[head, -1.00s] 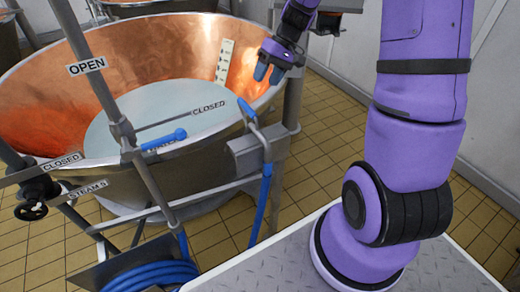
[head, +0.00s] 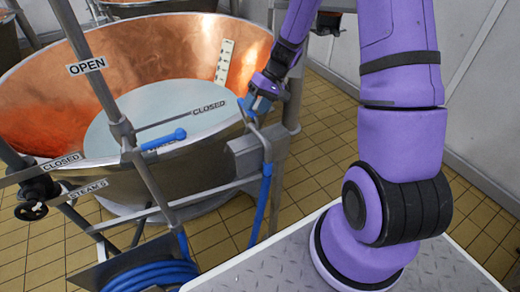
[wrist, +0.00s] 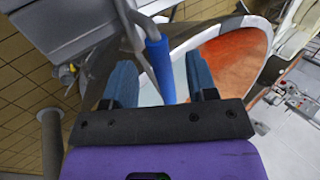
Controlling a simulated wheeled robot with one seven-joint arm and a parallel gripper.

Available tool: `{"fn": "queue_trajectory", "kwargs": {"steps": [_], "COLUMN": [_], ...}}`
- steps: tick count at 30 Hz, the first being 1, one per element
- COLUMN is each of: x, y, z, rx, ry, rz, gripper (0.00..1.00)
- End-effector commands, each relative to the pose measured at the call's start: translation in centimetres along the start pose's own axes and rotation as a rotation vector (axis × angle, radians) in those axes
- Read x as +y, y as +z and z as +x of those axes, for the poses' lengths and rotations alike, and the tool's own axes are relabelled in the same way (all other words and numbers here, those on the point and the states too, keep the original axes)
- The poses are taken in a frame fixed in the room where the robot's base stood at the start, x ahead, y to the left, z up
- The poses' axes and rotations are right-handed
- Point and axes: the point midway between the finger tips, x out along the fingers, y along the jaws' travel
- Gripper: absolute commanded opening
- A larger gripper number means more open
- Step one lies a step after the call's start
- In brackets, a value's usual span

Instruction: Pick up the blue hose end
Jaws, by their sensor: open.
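The blue hose end (head: 246,108) sits at the top of a bent grey metal pipe at the vat's near right rim. My gripper (head: 258,103) is open right at it, with its fingers partly overlapping it in the head view. In the wrist view the blue hose end (wrist: 159,62) lies between the two blue-grey fingers of my gripper (wrist: 160,76), with a gap on each side. I cannot tell how deep it sits between them.
The copper vat (head: 42,95) holds pale liquid. A blue-handled lever (head: 180,134) and grey pipes with labels stand at its front. Blue hose (head: 262,195) hangs below the bent pipe, and a blue coil (head: 150,277) lies lower left. A grey box (head: 245,153) sits below the rim.

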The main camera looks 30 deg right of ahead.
Motion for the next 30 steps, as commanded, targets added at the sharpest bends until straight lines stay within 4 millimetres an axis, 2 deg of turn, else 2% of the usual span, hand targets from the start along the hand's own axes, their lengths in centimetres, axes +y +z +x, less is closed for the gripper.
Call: {"fn": "queue_trajectory", "kwargs": {"steps": [1,6,15,17,22,30], "x": [0.0,0.0,0.0,0.0,0.0,0.0], "y": [0.2,0.2,0.1,0.1,0.1,0.1], "z": [0.9,2.8,3.2,3.2,3.2,3.1], "rx": [-0.004,-0.002,0.000,0.000,0.000,0.000], "ry": [-0.002,-0.001,0.000,0.000,0.000,0.000], "rz": [0.000,0.000,0.000,0.000,0.000,0.000], "gripper": [0.52,0.52,0.52,0.41,0.02,0.00]}}
